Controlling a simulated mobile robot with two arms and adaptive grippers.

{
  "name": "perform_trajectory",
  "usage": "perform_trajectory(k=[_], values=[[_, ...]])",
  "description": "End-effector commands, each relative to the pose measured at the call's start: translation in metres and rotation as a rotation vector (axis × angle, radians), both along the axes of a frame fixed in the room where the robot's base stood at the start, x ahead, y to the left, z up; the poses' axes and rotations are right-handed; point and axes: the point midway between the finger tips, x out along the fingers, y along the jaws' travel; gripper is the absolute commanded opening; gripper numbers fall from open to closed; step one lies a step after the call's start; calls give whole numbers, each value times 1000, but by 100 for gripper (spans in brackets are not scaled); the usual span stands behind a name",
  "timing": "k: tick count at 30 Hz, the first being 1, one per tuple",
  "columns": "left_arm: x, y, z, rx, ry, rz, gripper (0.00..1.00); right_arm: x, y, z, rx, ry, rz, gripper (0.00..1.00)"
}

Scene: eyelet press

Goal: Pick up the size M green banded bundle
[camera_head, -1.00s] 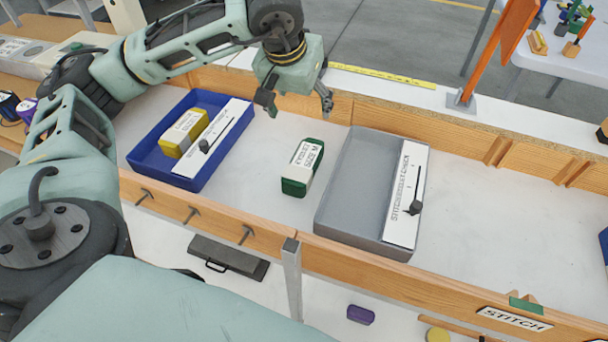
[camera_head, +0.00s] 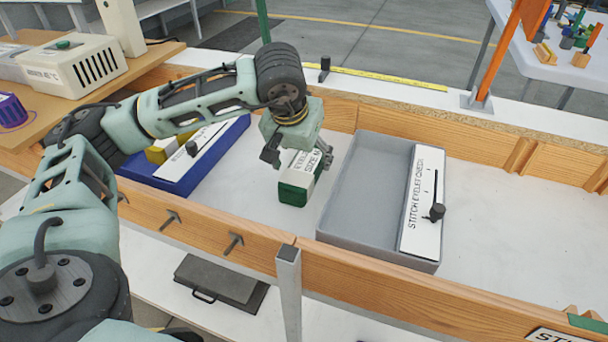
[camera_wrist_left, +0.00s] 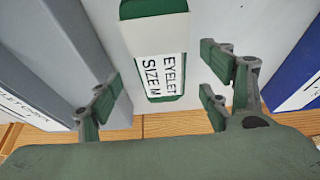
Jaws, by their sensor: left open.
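The size M green banded bundle (camera_head: 298,178) is a green block with a white label band, lying on the white bench surface between the blue tray and the grey tray. In the left wrist view the bundle (camera_wrist_left: 156,58) shows its label reading "EYELET SIZE M". My left gripper (camera_head: 298,161) is open above the bundle, its fingers to either side and partly hiding it. In the left wrist view the left gripper's fingers (camera_wrist_left: 165,95) stand apart, with the bundle between and beyond them. I cannot tell whether they touch it. My right gripper is not in view.
The blue tray (camera_head: 190,183) with a yellow bundle (camera_head: 158,152) is left of the gripper. The grey tray (camera_head: 345,205) with a "STITCH EYELET CHECK" plate (camera_head: 418,205) stands close on the right. Wooden rails (camera_head: 400,285) run along the front and back.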

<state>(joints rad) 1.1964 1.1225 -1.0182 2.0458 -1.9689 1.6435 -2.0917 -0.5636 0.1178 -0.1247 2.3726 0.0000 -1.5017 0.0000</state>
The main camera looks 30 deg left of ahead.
Motion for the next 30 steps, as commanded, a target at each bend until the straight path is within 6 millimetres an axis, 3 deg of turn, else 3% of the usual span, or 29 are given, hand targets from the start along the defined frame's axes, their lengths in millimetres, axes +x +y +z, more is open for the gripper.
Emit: perform_trajectory(k=[6,16,30], values=[[9,5,-33,1,2,1,72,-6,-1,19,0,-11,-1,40],[12,5,-38,0,0,-1,72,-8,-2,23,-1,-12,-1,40],[12,5,-37,1,0,0,31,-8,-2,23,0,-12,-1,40]])
